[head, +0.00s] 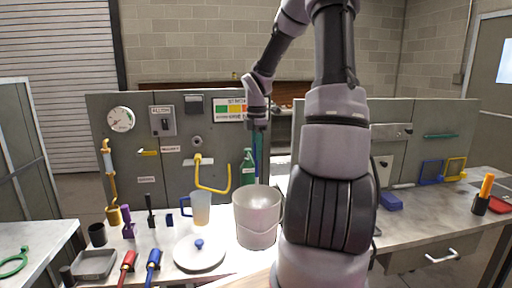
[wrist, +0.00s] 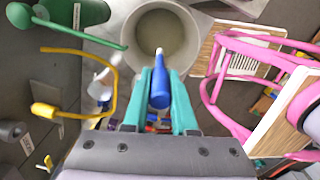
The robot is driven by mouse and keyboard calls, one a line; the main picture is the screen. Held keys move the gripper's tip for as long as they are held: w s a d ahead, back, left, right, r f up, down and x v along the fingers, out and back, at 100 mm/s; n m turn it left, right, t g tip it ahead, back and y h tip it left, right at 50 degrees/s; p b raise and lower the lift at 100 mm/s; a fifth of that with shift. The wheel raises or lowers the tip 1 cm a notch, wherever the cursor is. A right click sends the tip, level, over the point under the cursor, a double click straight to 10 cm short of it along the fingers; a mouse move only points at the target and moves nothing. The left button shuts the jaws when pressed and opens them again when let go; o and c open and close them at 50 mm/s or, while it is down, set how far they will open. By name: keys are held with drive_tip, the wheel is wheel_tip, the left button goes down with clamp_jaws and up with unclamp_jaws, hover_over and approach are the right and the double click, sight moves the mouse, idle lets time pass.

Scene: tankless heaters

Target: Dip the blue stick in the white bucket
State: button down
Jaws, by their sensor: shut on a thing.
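The white bucket (head: 257,232) stands on the bench in the middle of the head view, open at the top. In the wrist view I look down into the bucket (wrist: 190,62), with a greyish inside. My gripper's teal fingers (wrist: 160,82) are shut on the blue stick (wrist: 160,90). The stick's narrow tip overlaps the bucket's opening in the wrist view; I cannot tell its depth relative to the rim. In the head view my gripper (head: 258,132) hangs down above the bucket, with its fingers hard to make out.
A green bottle (head: 248,167) stands close behind the bucket, with a yellow hook pipe (head: 212,187) at its left. A measuring jug (head: 201,208) and a round lid (head: 200,257) are left of the bucket. Blue-handled (head: 153,260) and red-handled (head: 128,262) tools lie at the front left.

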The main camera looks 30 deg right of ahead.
wheel_tip(320, 180, down, 14)
idle(1.1)
drive_tip(key=shift+r, duration=0.15)
idle(0.9)
drive_tip(key=shift+r, duration=6.95)
